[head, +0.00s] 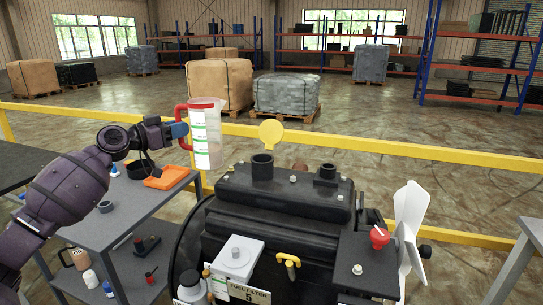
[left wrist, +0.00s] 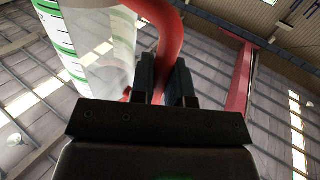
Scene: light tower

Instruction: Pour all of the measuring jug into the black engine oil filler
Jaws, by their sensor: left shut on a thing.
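The measuring jug (head: 207,138) is clear with a white and green scale and a red handle; it is nearly upright in the air, left of the engine. My left gripper (head: 180,130) is shut on its red handle. In the left wrist view the jug (left wrist: 103,45) stands left of the fingers (left wrist: 167,85), which close around the handle (left wrist: 166,30). The liquid level is hard to make out. The black oil filler (head: 262,168) is an open-looking neck on the engine top, right of and lower than the jug. A yellow round cap (head: 271,132) stands up behind it. My right gripper is not in view.
The black engine (head: 285,200) has a second, smaller black neck (head: 327,173), a red knob (head: 380,237) and a white fan (head: 410,225). A grey cart (head: 150,208) at left carries an orange tray (head: 167,178). A yellow rail (head: 400,151) runs behind.

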